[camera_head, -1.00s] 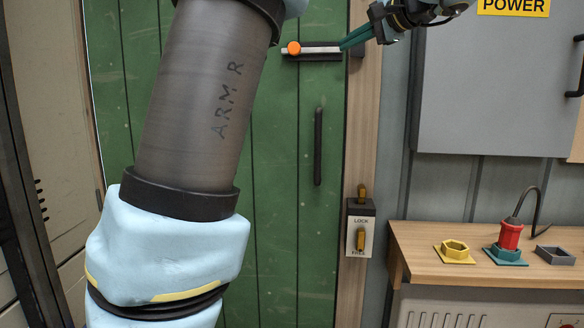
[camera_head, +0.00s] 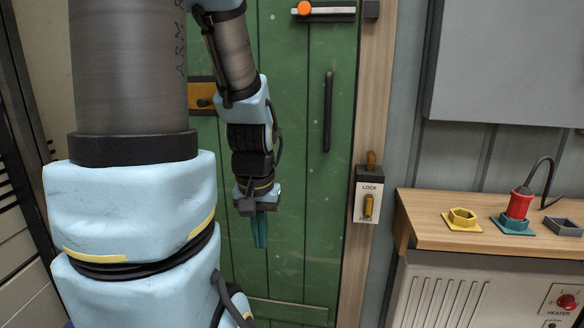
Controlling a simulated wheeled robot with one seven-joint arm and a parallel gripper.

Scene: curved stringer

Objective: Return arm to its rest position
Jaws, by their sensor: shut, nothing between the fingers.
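My gripper (camera_head: 259,232) hangs fingers-down in front of the green door (camera_head: 300,215), left of the dark vertical handle (camera_head: 328,112). Its teal fingers are together with nothing between them. My arm folds down from the top of the view, its large upper links filling the left side. The arm hides part of the door's left side.
An orange-knobbed bolt (camera_head: 318,11) is at the door's top. A LOCK/FREE switch box (camera_head: 368,194) is on the wooden frame. At right, a wooden-topped cabinet (camera_head: 450,222) holds a yellow hex socket (camera_head: 461,219), a red plug (camera_head: 519,204) and a grey square socket (camera_head: 563,226). A grey cabinet (camera_head: 510,65) hangs above.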

